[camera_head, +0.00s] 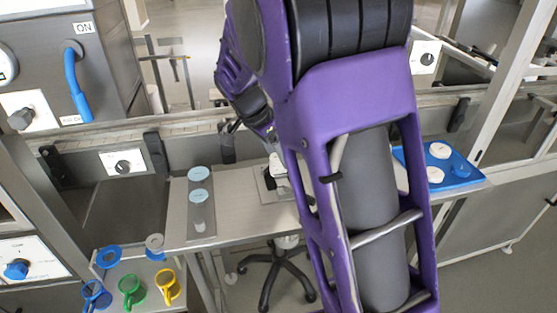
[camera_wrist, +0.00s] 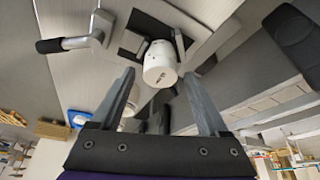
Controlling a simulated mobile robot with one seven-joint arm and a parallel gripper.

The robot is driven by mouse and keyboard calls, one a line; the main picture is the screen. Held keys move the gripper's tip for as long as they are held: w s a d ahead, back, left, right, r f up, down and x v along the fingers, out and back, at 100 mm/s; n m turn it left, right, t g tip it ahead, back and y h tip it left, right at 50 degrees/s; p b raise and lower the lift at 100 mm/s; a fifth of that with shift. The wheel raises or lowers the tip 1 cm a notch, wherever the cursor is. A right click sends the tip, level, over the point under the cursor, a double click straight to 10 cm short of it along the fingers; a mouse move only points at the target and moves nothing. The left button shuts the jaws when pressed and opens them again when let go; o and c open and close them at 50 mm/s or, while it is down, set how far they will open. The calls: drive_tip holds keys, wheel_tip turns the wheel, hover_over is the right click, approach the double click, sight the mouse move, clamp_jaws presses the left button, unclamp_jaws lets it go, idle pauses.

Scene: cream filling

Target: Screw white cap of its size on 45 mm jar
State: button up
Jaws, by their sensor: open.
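My gripper (camera_wrist: 158,82) is open, with one finger on each side of the wrist view and nothing held between them. A white jar-like piece (camera_wrist: 160,65) with small dark markings shows beyond the fingertips, at a dark holder (camera_wrist: 132,43). The head view shows a small white piece (camera_head: 279,170) at a bench fixture, partly hidden by my arm. White round cap-like pieces (camera_head: 440,151) (camera_head: 435,174) sit on the blue tray (camera_head: 481,178) at right. Their sizes cannot be read. My arm hides most of the gripper in the head view.
Two pale-blue-topped containers (camera_head: 199,174) (camera_head: 198,196) stand on a grey strip left of the fixture. A lever with a black handle (camera_wrist: 62,45) is beside the holder. My purple arm covers the bench middle.

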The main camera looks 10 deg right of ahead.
idle(0.3)
drive_tip(key=n+t, duration=0.1)
drive_tip(key=n, duration=0.2)
drive_tip(key=shift+s+d, duration=0.15)
drive_tip(key=shift+n+t+y, duration=0.5)
drive_tip(key=shift+n+y, duration=0.1)
drive_tip(key=shift+n, duration=1)
drive_tip(key=n, duration=0.1)
drive_tip(key=n+y+p, duration=0.1)
drive_tip(key=n, duration=0.1)
drive_tip(key=shift+s+d+r, duration=0.1)
drive_tip(key=shift+d, duration=0.1)
drive_tip(key=shift+n+t+y+p, duration=0.4)
drive_tip(key=shift+n+y+p, duration=0.35)
drive_tip(key=shift+n, duration=0.65)
